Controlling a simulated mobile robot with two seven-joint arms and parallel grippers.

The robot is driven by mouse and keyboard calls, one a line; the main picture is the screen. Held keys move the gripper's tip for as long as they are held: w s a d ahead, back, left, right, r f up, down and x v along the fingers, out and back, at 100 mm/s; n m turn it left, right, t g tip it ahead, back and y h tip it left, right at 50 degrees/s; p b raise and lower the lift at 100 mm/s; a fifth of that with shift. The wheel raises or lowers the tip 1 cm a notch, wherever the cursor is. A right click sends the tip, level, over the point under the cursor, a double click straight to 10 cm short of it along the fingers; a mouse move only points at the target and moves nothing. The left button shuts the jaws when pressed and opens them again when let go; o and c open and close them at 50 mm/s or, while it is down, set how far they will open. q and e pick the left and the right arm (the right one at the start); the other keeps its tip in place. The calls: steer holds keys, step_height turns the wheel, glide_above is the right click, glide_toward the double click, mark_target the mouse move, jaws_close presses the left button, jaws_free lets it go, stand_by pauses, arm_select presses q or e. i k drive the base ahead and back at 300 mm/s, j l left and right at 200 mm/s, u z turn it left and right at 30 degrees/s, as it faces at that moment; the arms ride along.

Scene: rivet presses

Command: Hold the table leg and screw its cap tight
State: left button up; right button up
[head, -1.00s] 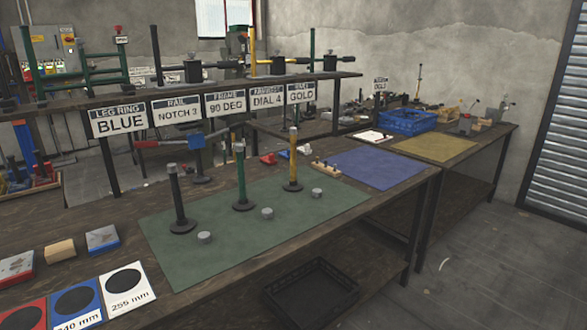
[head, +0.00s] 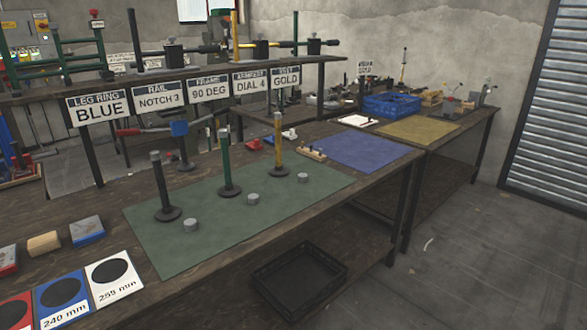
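Three table legs stand upright on round dark bases on the green mat (head: 190,250) in the head view. The black leg (head: 161,188) is at the left, the green leg (head: 226,165) in the middle, and the yellow leg (head: 278,148) at the right. Three grey caps lie loose on the mat: a left cap (head: 191,225), a middle cap (head: 253,198) and a right cap (head: 303,177). Each stands beside a leg, apart from it. Neither of my grippers shows in the view.
Size cards (head: 110,271), a wooden block (head: 43,243) and a blue-topped block (head: 87,230) lie at the left. A blue mat (head: 363,152) and blue crate (head: 392,104) are farther right. A labelled shelf (head: 200,75) stands behind. A black tray (head: 297,277) sits below the bench.

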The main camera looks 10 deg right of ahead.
mark_target(279, 171)
steer(key=i+l+u, duration=0.1)
steer(key=u, duration=0.4)
steer(key=l+u, duration=0.25)
steer(key=u, duration=0.25)
steer(key=l+u, duration=0.4)
steer(key=l, duration=0.35)
steer(key=l+u, duration=0.2)
steer(key=l, duration=0.55)
steer(key=l+u, duration=0.2)
steer(key=l, duration=0.6)
steer(key=k+l, duration=0.1)
steer(key=l, duration=0.4)
steer(key=k+l, duration=0.1)
steer(key=l, duration=0.9)
steer(key=k, duration=0.05)
